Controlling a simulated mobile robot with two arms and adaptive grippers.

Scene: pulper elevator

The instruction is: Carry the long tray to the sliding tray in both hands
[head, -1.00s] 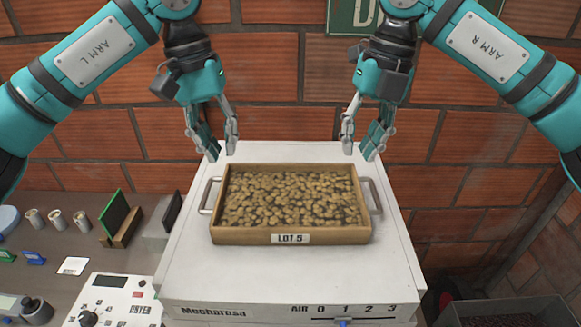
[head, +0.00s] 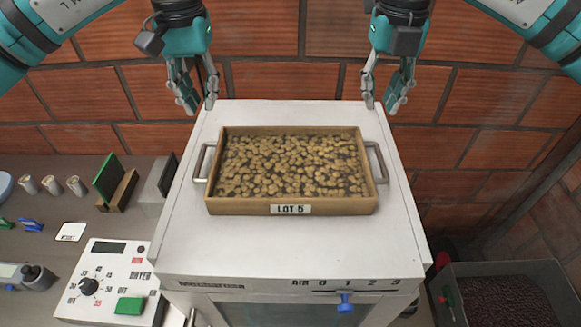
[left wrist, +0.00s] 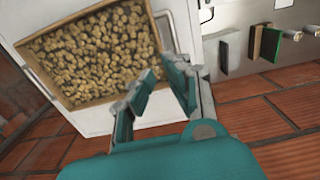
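The long tray (head: 222,207) is a wooden tray full of tan beans, labelled LOT 5, with a metal handle at each end. It rests level on top of a white machine (head: 300,240). It also shows in the left wrist view (left wrist: 115,100). My left gripper (head: 198,108) is open and empty above and behind the tray's left end; it also shows in the left wrist view (left wrist: 155,82). My right gripper (head: 380,105) is open and empty above and behind the tray's right end. Neither touches a handle. I cannot make out a sliding tray for certain.
A dryer control box (head: 112,285) with a dial stands at the lower left. Several small cups (head: 52,185) and a green board (head: 109,178) are on the left counter. A bin of dark beans (head: 505,300) stands at the lower right. A brick wall is behind.

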